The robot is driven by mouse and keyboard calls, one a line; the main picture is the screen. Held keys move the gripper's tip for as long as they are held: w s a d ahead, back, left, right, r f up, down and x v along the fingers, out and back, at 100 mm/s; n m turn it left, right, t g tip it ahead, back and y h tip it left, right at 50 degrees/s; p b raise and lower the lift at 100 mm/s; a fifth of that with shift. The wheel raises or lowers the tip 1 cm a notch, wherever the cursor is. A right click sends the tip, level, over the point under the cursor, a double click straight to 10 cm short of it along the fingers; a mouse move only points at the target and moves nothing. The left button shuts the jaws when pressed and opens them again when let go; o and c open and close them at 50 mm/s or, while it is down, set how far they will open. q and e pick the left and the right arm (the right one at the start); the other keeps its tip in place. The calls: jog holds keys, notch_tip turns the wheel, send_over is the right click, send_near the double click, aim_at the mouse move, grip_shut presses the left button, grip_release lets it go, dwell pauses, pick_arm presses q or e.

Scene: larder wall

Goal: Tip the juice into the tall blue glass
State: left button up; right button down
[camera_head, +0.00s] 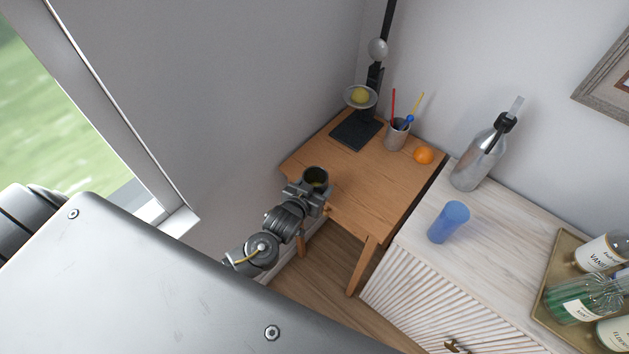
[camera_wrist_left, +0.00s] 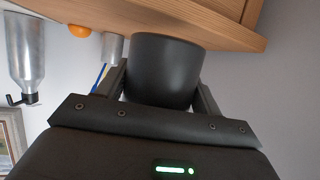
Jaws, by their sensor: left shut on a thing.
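My left gripper (camera_head: 311,190) is shut on a dark cup (camera_head: 316,176) at the near left part of the wooden table. I cannot tell whether the cup's base touches the table. The tall blue glass (camera_head: 447,223) stands upright on the white cabinet, to the right of the cup and apart from the gripper. My right gripper is not in view.
The wooden table (camera_head: 375,190) also holds a juice press (camera_head: 357,128), a cup of stirrers (camera_head: 396,136) and an orange (camera_head: 424,155). On the white cabinet (camera_head: 500,240), a metal bottle (camera_head: 475,165) stands behind the glass, and a tray (camera_head: 545,305) of bottles is at right. A gap separates table and cabinet.

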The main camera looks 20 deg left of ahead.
pick_arm(q)
jog(key=shift+s, duration=0.3)
jog(key=shift+w+d+b, duration=0.15)
jog(key=shift+d+b, duration=0.2)
jog(key=shift+d, duration=0.05)
jog(key=s+d+r+m+h+b, duration=0.2)
jog(key=s+d+r+h+b, duration=0.1)
jog(key=d+b, duration=0.3)
jog(key=s+d+r+m+g+h+b, duration=0.1)
jog(key=s+d+r+m+h+b, duration=0.2)
jog(key=d+r+b, duration=0.3)
jog(key=shift+s+d+r+g+b, duration=0.2)
jog(key=shift+s+d+g+b, duration=0.1)
jog(key=shift+d+b, duration=0.5)
jog(key=shift+a, duration=0.2)
